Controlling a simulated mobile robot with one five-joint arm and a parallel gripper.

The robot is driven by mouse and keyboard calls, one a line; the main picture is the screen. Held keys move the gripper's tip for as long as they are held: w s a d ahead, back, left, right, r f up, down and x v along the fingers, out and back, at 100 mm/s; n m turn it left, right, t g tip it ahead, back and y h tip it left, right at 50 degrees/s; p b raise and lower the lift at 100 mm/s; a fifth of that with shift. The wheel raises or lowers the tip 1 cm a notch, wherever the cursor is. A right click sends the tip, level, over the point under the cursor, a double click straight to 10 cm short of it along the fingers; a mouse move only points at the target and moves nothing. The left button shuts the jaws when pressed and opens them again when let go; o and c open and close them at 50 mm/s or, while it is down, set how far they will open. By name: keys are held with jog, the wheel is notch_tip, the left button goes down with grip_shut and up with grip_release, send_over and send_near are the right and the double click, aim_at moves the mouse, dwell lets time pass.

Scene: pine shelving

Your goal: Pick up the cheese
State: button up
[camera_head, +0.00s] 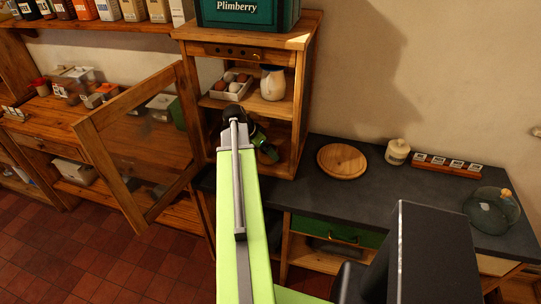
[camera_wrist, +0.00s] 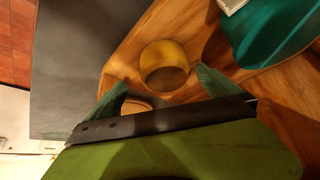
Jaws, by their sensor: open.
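A yellow round block that looks like the cheese (camera_wrist: 166,66) sits on a wooden shelf board (camera_wrist: 125,62) in the wrist view. My gripper (camera_wrist: 162,80) is open, with one green finger to each side of the block's near side. I see no contact between fingers and block. In the head view my gripper (camera_head: 265,146) reaches into the lower part of the open wooden cabinet (camera_head: 303,75). The cheese is not visible there; my arm and the cabinet may hide it.
A teal object (camera_wrist: 262,32) stands close by on the right in the wrist view. The cabinet's glazed door (camera_head: 92,150) stands open left of my arm. A round board (camera_head: 342,160) lies on the dark counter.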

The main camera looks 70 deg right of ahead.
jog(key=shift+w+d+f, duration=0.1)
jog(key=shift+f, duration=0.35)
jog(key=b+x, duration=0.2)
jog(key=x, duration=0.1)
jog(key=b+x, duration=0.1)
jog(key=b, duration=0.1)
jog(key=shift+w+d+f, duration=0.15)
jog(key=shift+w+d, duration=0.05)
jog(key=shift+w, duration=0.05)
jog(key=shift+s+d+f, duration=0.15)
jog(key=shift+f, duration=0.1)
jog(key=shift+r, duration=0.25)
jog(key=c, duration=1.8)
